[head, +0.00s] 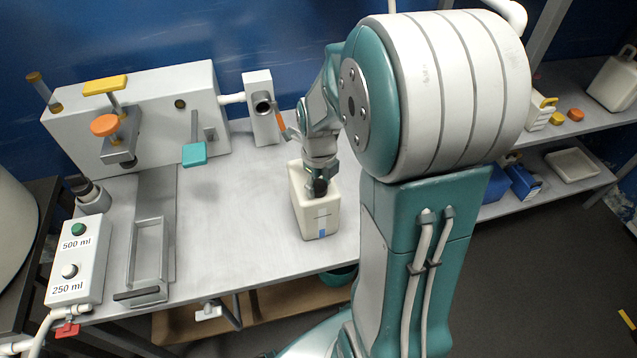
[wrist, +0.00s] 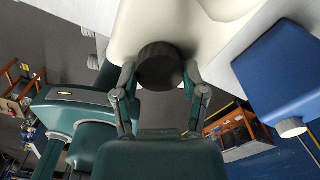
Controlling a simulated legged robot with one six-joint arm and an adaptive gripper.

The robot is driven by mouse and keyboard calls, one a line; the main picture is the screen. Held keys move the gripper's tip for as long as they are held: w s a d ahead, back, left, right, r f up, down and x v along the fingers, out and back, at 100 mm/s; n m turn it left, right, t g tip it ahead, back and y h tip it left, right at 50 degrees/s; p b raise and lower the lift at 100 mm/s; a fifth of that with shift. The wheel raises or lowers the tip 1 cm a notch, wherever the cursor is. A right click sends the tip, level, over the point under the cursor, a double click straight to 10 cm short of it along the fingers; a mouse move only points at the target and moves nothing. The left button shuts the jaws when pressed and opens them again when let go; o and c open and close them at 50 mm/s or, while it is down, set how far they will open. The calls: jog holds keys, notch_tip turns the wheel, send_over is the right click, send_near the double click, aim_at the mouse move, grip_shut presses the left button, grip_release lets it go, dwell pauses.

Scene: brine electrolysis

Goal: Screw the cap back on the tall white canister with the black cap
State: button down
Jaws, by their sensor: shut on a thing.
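The tall white canister (head: 316,215) stands upright on the grey bench in the head view, with a small blue mark low on its front. Its pale body also shows at the top of the wrist view (wrist: 150,22). The black cap (wrist: 160,66) is at the canister's top, between my fingers. My gripper (wrist: 160,78) is shut on the cap from both sides. In the head view my gripper (head: 319,185) is over the canister's top and hides part of it. I cannot tell how far the cap is threaded on.
A white machine (head: 150,120) with yellow, orange and teal handles stands at the back left. A button box (head: 75,262) marked 500 ml and 250 ml is at the left. The bench middle (head: 225,215) is clear. Shelves (head: 560,175) with containers are at the right.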

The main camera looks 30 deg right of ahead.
jog(key=shift+m, duration=0.6)
jog(key=shift+c, duration=0.3)
grip_release()
jog(key=shift+r, duration=0.1)
jog(key=shift+r, duration=2.15)
